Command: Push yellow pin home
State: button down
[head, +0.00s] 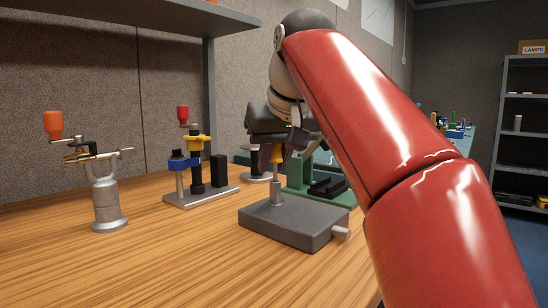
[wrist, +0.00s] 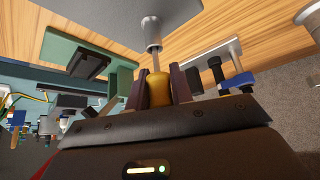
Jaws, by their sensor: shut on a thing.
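The yellow pin (head: 276,156) stands upright at the back of a dark grey block (head: 295,222) on the wooden bench. Its yellow handle tops a metal shaft that enters a light collar on the block. In the wrist view the yellow handle (wrist: 159,88) sits between the two dark fingers, with the shaft running up to the collar (wrist: 151,32). My gripper (wrist: 160,86) is shut on the yellow handle. In the head view my gripper (head: 274,150) is partly hidden behind my red arm. How deep the shaft sits inside the block is hidden.
A metal stand with an orange knob (head: 53,125) is at the left. A fixture with blue and yellow clamps (head: 196,145) stands behind the block. A green base with a black part (head: 325,187) is close behind at the right. Bare bench (head: 160,255) lies in front.

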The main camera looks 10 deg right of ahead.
aim_at(278, 161)
jog(key=shift+f+b, duration=1.35)
jog(key=shift+f, duration=0.35)
jog(key=c, duration=1.1)
grip_release()
jog(key=shift+c, duration=0.2)
jog(key=shift+r, duration=0.15)
jog(key=p+v, duration=0.3)
jog(key=v, duration=0.3)
jog(key=shift+r, duration=0.2)
jog(key=shift+s+d+r, duration=0.1)
jog(key=shift+s+r, duration=0.35)
